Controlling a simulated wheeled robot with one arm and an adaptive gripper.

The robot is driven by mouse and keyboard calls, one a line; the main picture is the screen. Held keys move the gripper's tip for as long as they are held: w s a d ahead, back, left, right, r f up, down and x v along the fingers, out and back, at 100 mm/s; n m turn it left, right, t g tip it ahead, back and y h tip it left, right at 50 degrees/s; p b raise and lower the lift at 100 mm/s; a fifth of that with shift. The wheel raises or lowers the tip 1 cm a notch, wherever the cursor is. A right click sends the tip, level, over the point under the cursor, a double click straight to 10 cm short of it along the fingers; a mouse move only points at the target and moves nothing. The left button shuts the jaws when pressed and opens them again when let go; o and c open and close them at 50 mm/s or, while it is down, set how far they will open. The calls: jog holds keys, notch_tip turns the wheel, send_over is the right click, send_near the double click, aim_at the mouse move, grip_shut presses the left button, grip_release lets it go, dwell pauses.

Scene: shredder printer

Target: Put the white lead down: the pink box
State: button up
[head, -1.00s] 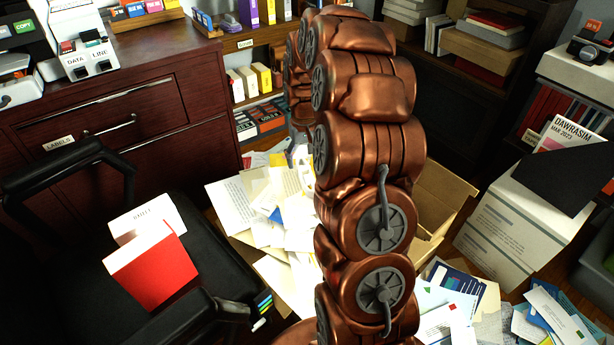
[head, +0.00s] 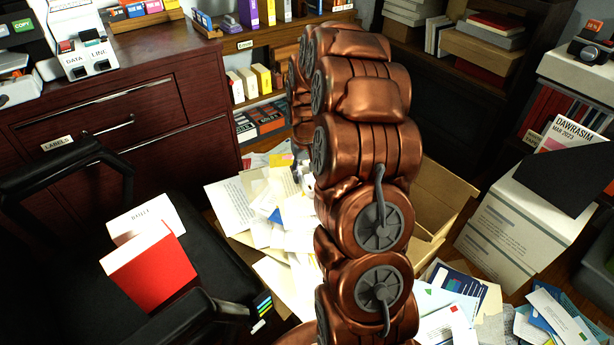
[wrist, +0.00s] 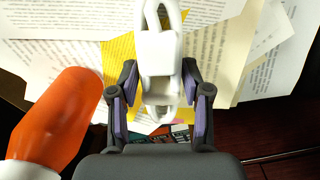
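In the wrist view my gripper (wrist: 160,84) has its two purple-padded fingers closed in on either side of a white lead (wrist: 158,52). The lead has a blocky body and a looped cable that runs up out of the picture. Loose papers lie behind it. I cannot make out a pink box for certain; a small pink and yellow patch (head: 282,160) shows among the papers by the low shelf.
An orange object with a white end (wrist: 58,115) is close on the left in the wrist view. An open cardboard box (head: 437,205) stands right of my arm. A black chair (head: 215,255) with a red folder (head: 152,270) is at left, before a dark wooden cabinet (head: 180,100).

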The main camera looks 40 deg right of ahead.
grip_shut()
